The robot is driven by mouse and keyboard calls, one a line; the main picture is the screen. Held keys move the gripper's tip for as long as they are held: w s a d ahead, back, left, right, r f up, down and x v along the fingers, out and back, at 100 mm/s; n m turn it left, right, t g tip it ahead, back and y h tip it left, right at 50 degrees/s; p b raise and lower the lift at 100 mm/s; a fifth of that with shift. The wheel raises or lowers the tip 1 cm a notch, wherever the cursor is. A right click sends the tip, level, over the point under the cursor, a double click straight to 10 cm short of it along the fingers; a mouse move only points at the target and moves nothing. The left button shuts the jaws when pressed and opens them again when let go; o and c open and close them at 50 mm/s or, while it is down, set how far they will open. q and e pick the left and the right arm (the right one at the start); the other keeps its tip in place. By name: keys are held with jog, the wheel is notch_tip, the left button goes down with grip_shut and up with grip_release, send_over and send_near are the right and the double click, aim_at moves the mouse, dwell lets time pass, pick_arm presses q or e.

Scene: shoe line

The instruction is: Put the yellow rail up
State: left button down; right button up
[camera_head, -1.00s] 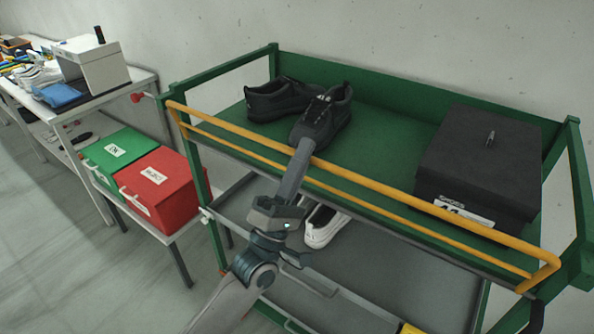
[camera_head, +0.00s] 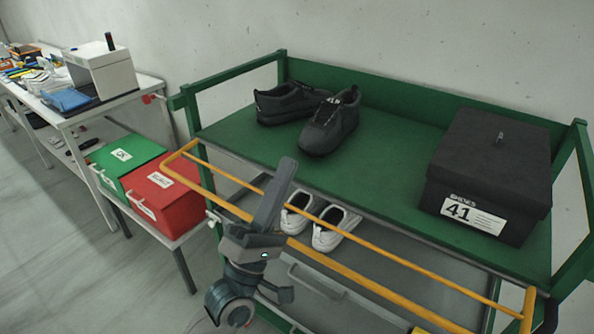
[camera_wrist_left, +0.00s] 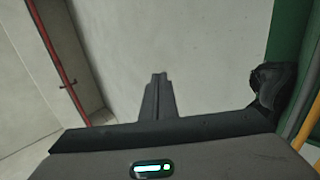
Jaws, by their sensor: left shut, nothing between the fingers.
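The yellow rail (camera_head: 350,272) hangs off the front of the green trolley, tilted outward with its long bars below the level of the top shelf. Its left end corner is near the trolley's left front post. My left gripper (camera_head: 287,166) is shut and empty, its fingers pointing up. It stands in front of the rail's left part and hides some of it; whether it touches the rail I cannot tell. The left wrist view shows the closed fingertips (camera_wrist_left: 159,80) against a wall, with a yellow bar (camera_wrist_left: 306,125) at the right edge. My right gripper is not in view.
The green top shelf (camera_head: 395,190) carries black shoes (camera_head: 330,125) and a black shoe box (camera_head: 490,165) marked 41. White shoes (camera_head: 330,230) sit on the level below. Green (camera_head: 125,160) and red (camera_head: 160,200) bins stand at the left.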

pick_arm(q)
jog(key=shift+s+a, duration=0.4)
jog(key=shift+s, duration=0.25)
jog(key=shift+s+a, duration=0.35)
jog(key=shift+s, duration=0.3)
